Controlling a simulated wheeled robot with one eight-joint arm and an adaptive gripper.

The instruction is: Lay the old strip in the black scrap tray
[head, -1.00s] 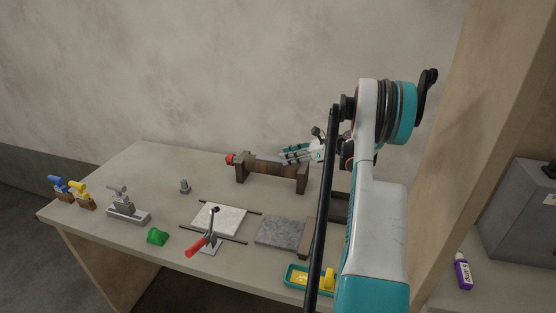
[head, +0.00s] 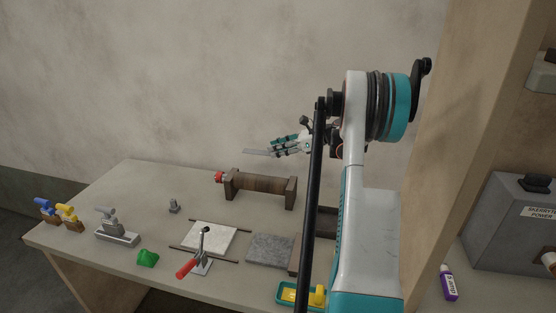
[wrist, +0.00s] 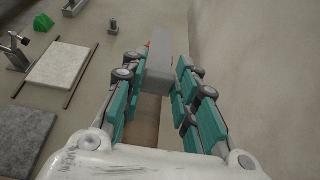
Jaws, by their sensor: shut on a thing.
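My gripper (head: 290,145) is shut on a thin, flat grey strip (head: 257,152), held above the back of the table with its free end pointing left. In the wrist view the grey strip (wrist: 160,68) shows between the teal fingers (wrist: 155,100). A dark, tray-like thing (head: 326,220) stands on the table at the right, partly hidden behind my arm; I cannot tell for sure that it is the black scrap tray. A brown wooden roller (head: 258,185) with a red knob (head: 219,177) lies between dark end blocks, below my gripper and apart from it.
A white felt square (head: 210,238) lies between thin rods, with a red-handled clamp (head: 190,266) in front. A grey felt square (head: 270,249), a teal tray (head: 290,293) with something yellow, and a green block (head: 148,258) are nearby. A wooden post (head: 480,130) stands at the right.

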